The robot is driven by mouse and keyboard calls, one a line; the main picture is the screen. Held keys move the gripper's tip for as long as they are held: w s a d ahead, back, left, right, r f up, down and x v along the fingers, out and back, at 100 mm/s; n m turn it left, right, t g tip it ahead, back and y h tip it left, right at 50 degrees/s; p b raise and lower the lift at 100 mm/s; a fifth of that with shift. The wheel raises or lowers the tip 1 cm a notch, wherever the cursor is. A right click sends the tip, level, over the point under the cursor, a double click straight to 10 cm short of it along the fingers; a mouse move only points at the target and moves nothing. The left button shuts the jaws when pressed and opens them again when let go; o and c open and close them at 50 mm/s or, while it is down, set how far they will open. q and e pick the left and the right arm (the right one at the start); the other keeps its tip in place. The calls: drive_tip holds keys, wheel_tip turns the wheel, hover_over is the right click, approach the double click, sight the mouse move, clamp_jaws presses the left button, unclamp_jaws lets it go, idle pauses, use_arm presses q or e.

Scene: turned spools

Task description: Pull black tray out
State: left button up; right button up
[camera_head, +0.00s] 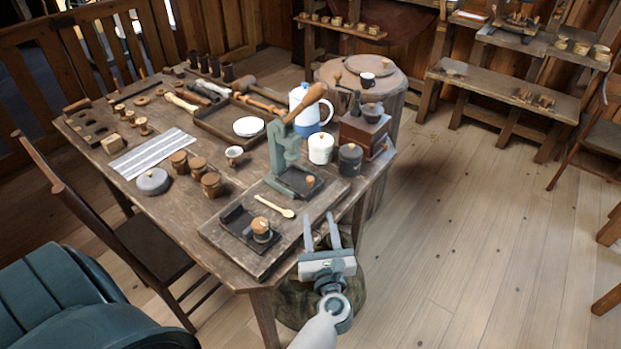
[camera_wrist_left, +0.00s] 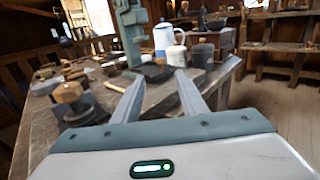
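The black tray (camera_head: 234,216) is small and flat. It lies on a wooden board at the near right corner of the table, with a dark, wooden-topped jar (camera_head: 261,229) on its near end. In the left wrist view the jar (camera_wrist_left: 69,93) shows at the left, and the dark tray (camera_wrist_left: 78,117) is partly hidden under it. My left gripper (camera_head: 320,217) is right of the tray, by the table's edge, and apart from it. Its two fingers are spread with nothing between them; the wrist view shows the same gap (camera_wrist_left: 158,78). My right gripper is in neither view.
A green lever press (camera_head: 283,150) stands on the board (camera_head: 215,235) behind the tray, with a wooden spoon (camera_head: 274,206) beside it. A white pot (camera_head: 320,147), a dark canister (camera_head: 350,159) and a grinder (camera_head: 364,131) stand behind. The floor at right is clear.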

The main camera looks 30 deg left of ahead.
sight(311, 181)
use_arm(q)
drive_tip(key=shift+w+a, duration=0.1)
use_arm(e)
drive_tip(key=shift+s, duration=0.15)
